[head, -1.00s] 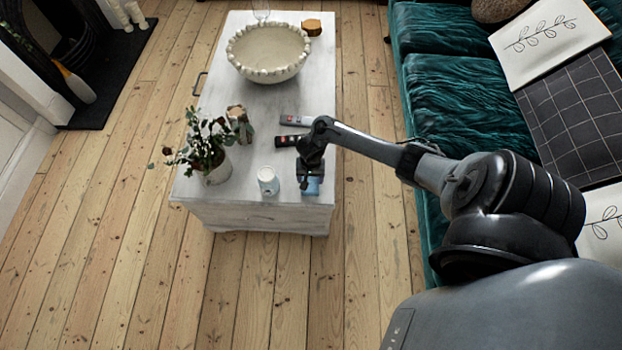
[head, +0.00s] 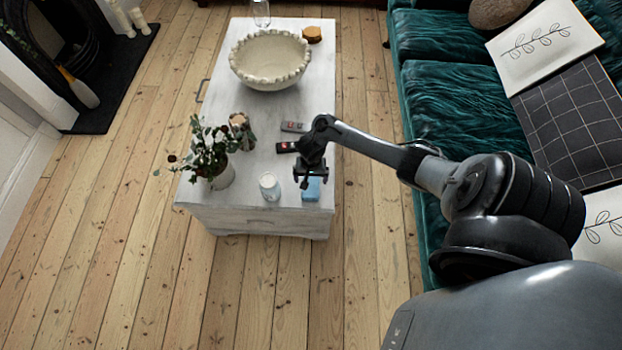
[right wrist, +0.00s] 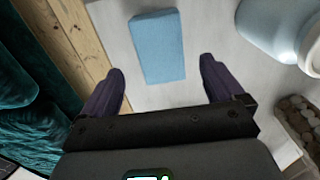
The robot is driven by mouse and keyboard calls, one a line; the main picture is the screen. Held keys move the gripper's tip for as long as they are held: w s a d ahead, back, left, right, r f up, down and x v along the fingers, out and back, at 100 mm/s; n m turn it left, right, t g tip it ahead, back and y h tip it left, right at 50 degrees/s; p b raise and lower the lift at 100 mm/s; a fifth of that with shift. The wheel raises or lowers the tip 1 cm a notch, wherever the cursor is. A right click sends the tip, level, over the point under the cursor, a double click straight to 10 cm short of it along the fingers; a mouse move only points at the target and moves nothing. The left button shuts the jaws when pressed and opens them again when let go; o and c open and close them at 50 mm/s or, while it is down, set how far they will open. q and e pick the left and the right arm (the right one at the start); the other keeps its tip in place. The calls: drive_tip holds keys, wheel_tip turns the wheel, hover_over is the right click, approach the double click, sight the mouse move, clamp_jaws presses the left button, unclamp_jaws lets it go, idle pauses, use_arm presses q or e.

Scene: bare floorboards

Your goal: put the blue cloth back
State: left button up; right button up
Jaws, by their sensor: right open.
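The blue cloth (head: 312,189) is a small folded light-blue rectangle lying flat on the white table (head: 262,213) near its front right corner. In the right wrist view the cloth (right wrist: 158,46) lies whole, just beyond and between the fingertips. My right gripper (head: 311,181) hangs over the table beside the cloth. In the right wrist view its two dark fingers (right wrist: 160,80) are spread apart with nothing between them. The gripper appears apart from the cloth. My left gripper is not in view.
A white jar (head: 269,187) stands left of the cloth. A potted plant (head: 218,170), two remotes (head: 288,147) and a large beaded bowl (head: 270,60) are also on the table. A green sofa (head: 450,90) lies right. Bare floorboards (head: 270,290) are clear in front.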

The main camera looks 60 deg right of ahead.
sight(311, 186)
wheel_tip(311, 186, up, 7)
drive_tip(key=p, duration=0.4)
drive_tip(key=s+a+r+n+t+h, duration=0.1)
drive_tip(key=a+r+n+t, duration=0.25)
drive_tip(key=a+n, duration=0.9)
drive_tip(key=s+a+r+n, duration=0.1)
drive_tip(key=s+a+r, duration=0.4)
drive_tip(key=r, duration=0.2)
drive_tip(key=s+a+r+n+y, duration=0.1)
drive_tip(key=s+a+r, duration=0.3)
drive_tip(key=r, duration=0.3)
drive_tip(key=shift+s+a, duration=0.4)
drive_tip(key=shift+a, duration=0.35)
drive_tip(key=shift+r+n, duration=0.1)
drive_tip(key=shift+n, duration=0.15)
